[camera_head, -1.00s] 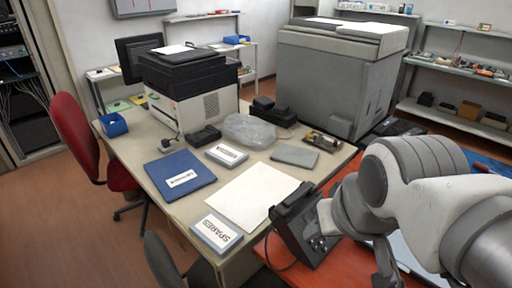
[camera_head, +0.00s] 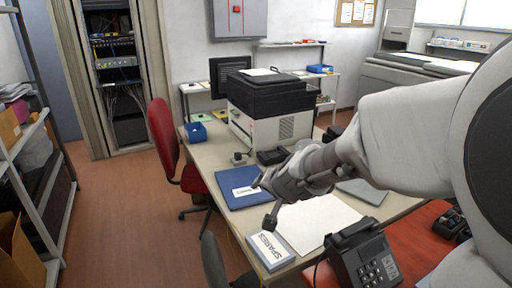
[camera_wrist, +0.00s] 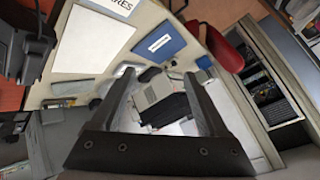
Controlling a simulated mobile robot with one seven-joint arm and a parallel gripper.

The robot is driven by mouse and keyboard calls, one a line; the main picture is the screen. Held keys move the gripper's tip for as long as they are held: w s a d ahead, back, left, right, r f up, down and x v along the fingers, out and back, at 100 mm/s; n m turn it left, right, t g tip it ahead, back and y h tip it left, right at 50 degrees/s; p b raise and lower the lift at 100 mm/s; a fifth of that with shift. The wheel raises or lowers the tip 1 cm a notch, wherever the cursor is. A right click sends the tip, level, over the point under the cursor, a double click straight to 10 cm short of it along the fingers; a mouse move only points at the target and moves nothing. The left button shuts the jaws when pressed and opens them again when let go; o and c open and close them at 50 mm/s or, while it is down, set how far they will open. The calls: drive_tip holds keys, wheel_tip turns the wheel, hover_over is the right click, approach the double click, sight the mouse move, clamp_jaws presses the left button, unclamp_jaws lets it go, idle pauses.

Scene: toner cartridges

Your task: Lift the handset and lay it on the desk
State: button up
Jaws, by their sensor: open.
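A black desk telephone (camera_head: 373,267) with a keypad stands at the lower right in the head view, by the near right corner of the beige desk (camera_head: 207,152). Its handset (camera_head: 348,232) lies across its top. The phone (camera_wrist: 25,45) also shows partly, cut off, at the upper left in the wrist view. My gripper (camera_head: 264,203) is open and empty. In the head view it appears over the desk's near left part, left of the handset and apart from it. Both fingers (camera_wrist: 160,76) show in the wrist view with nothing between them.
A white sheet (camera_head: 318,222), a blue folder (camera_head: 236,188) and a SPARES box (camera_head: 270,251) lie on the desk. A printer (camera_head: 270,110) stands at the back. A red chair (camera_head: 163,140) is left of the desk; a red surface (camera_head: 415,238) is right of the phone.

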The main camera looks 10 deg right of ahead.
drive_tip(key=w+d+f+m+h, duration=0.2)
drive_tip(key=w+f, duration=0.2)
drive_tip(key=f, duration=0.1)
drive_tip(key=m+g+h, duration=0.4)
drive_tip(key=m+h, duration=0.2)
drive_tip(key=h, duration=0.6)
approach(345, 230)
drive_tip(key=b+x, duration=0.1)
drive_tip(key=x, duration=0.9)
drive_tip(key=shift+d, duration=0.1)
drive_tip(key=x, duration=0.5)
drive_tip(key=shift+s+d+b, duration=0.25)
drive_tip(key=shift+s+b, duration=0.05)
drive_tip(key=shift+b, duration=0.1)
drive_tip(key=shift+r, duration=0.1)
clamp_jaws()
